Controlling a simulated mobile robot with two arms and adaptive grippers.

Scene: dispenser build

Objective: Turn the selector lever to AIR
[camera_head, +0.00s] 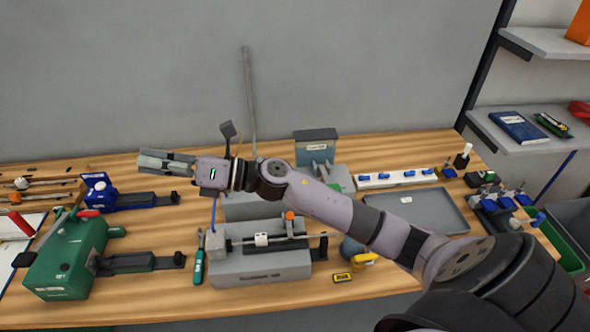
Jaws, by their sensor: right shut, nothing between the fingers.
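I cannot make out which part is the selector lever, and no AIR marking is readable. A grey machine (262,266) stands at the front middle of the bench, with a rail and an orange-topped piece (290,217) on it. A green machine (70,258) with a red handle (88,214) stands at the left. My right gripper (146,161) reaches left across the bench. Its fingers are shut and empty, in the picture just above a blue device (110,195). My right arm crosses in front of the back middle of the bench. My left gripper is not in view.
A grey tray (445,215) lies on the right. A white strip with blue parts (395,180) lies behind it. A green-handled tool (199,265) and a yellow item (342,277) lie at the front. A thin grey pole (248,90) rises at the back.

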